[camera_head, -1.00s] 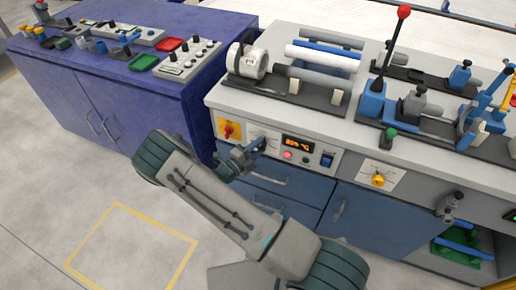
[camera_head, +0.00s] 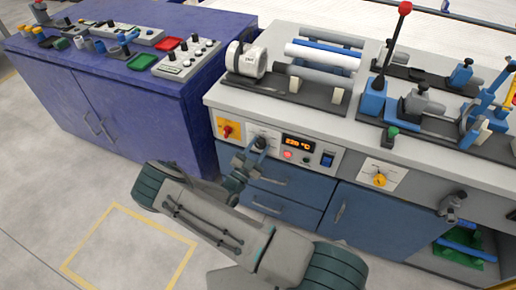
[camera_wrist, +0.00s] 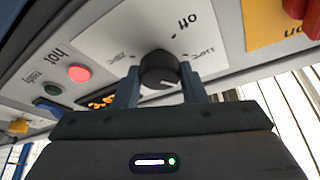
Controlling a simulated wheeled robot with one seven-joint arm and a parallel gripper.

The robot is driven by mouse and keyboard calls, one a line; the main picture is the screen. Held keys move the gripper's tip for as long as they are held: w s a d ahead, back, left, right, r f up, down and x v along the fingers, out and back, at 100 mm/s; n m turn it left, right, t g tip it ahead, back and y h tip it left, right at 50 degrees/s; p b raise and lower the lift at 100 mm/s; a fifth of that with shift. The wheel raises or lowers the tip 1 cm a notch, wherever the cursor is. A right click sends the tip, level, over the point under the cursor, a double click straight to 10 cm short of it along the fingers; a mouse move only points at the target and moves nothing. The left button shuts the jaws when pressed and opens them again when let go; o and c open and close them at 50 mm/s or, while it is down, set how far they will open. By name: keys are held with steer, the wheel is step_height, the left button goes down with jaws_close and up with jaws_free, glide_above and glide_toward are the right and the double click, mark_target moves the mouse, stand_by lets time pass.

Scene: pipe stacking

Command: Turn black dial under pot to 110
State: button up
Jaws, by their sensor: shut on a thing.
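The black dial (camera_wrist: 160,70) sits on a white panel marked "off" in the wrist view. It has a pale pointer line on its face. My gripper (camera_wrist: 160,85) is shut on the dial, with one finger on each side. A pale round pot-like device (camera_head: 245,60) stands on the counter above.
A red knob on a yellow plate (camera_head: 227,130) is left of the dial. A red button (camera_head: 288,155) and a blue switch (camera_head: 327,160) are to the right. Blue drawers (camera_head: 280,183) lie below. A purple cabinet (camera_head: 110,85) stands close at the left.

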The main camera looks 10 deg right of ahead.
steer(key=n+t+y, duration=0.1)
steer(key=n, duration=0.2)
steer(key=n+t+y, duration=0.1)
steer(key=n, duration=0.3)
steer(key=shift+s+f+t, duration=0.1)
steer(key=shift+t, duration=0.2)
steer(key=shift+d+n+y, duration=0.1)
steer(key=shift+n+y, duration=0.2)
steer(key=o, duration=1)
steer(key=b+v, duration=0.1)
steer(key=v, duration=1.3)
steer(key=shift+d+f, duration=0.1)
steer(key=shift+f, duration=0.05)
